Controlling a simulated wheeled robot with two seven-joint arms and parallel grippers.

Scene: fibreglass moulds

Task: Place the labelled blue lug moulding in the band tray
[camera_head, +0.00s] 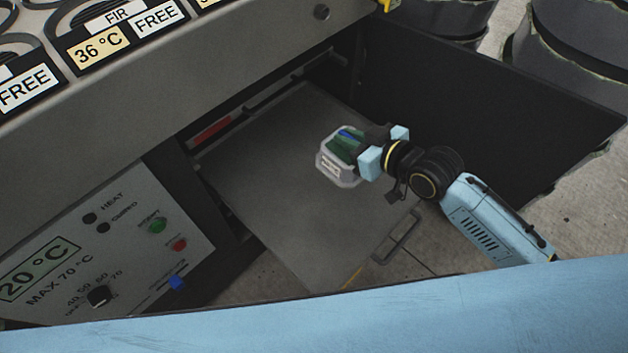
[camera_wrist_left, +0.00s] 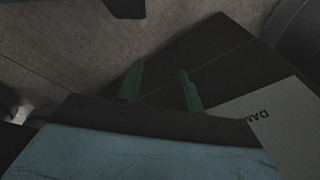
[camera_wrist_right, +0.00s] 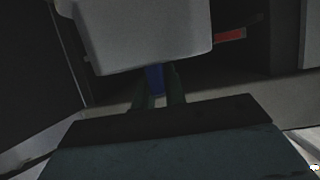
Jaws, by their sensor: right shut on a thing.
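The moulding (camera_head: 342,179) is a light grey, tub-like piece with a white label on its near side and a blue lug (camera_head: 347,133). My right gripper (camera_head: 345,144) is shut on the blue lug between its green fingers. In the right wrist view the grey body of the moulding (camera_wrist_right: 145,40) lies beyond the fingers (camera_wrist_right: 158,92). The moulding shows over a flat grey drawer plate (camera_head: 290,220); I cannot tell its height above it. My left gripper (camera_wrist_left: 160,88) shows only in the left wrist view, fingers apart and empty. I cannot tell which thing is the band tray.
A control panel (camera_head: 110,240) reads 20 °C. The drawer has a handle (camera_head: 398,238). Dark drums (camera_head: 570,65) stand at the upper right.

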